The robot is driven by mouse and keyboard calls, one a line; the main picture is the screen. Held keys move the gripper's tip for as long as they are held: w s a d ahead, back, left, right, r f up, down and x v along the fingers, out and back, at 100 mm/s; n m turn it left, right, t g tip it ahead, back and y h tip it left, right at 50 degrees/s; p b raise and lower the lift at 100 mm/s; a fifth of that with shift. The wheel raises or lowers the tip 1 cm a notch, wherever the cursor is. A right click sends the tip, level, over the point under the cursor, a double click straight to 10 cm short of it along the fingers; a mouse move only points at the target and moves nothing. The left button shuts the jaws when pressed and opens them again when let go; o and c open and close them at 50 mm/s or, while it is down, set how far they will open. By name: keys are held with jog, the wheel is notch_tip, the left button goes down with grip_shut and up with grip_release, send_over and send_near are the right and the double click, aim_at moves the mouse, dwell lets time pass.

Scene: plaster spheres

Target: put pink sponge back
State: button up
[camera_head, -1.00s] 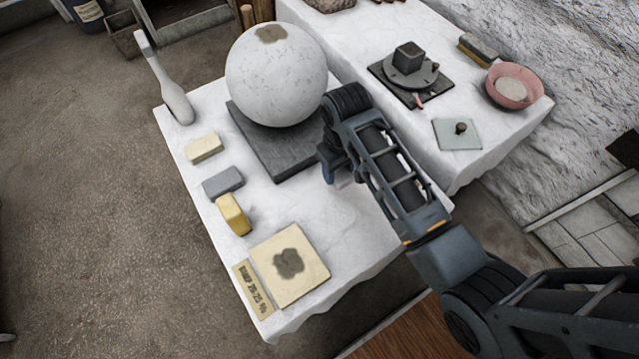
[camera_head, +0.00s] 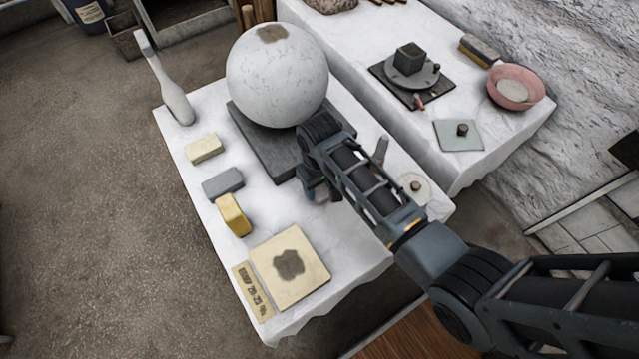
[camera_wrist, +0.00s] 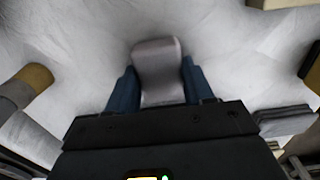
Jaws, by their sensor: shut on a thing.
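My gripper (camera_head: 318,192) is over the middle of the near white table, in front of the dark slab. In the wrist view its two blue fingers (camera_wrist: 158,85) are shut on a pale, greyish-pink block, which I take to be the pink sponge (camera_wrist: 157,62). In the head view my gripper and arm mostly hide the held sponge. To the left, a cream block (camera_head: 204,148), a grey block (camera_head: 222,183) and a yellow block (camera_head: 233,215) form a row along the table's left side.
A large plaster sphere (camera_head: 277,75) rests on the dark slab (camera_head: 262,140) behind my gripper. A cream board with a dark patch (camera_head: 306,262) lies at the front. A round disc with a knob (camera_head: 424,192) is at the right. Bare tabletop (camera_head: 285,207) lies between the yellow block and my gripper.

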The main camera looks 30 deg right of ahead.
aim_at(320, 188)
jog(key=shift+f, duration=0.15)
jog(key=o, duration=1.1)
notch_tip(320, 188, up, 12)
jog(key=p, duration=0.1)
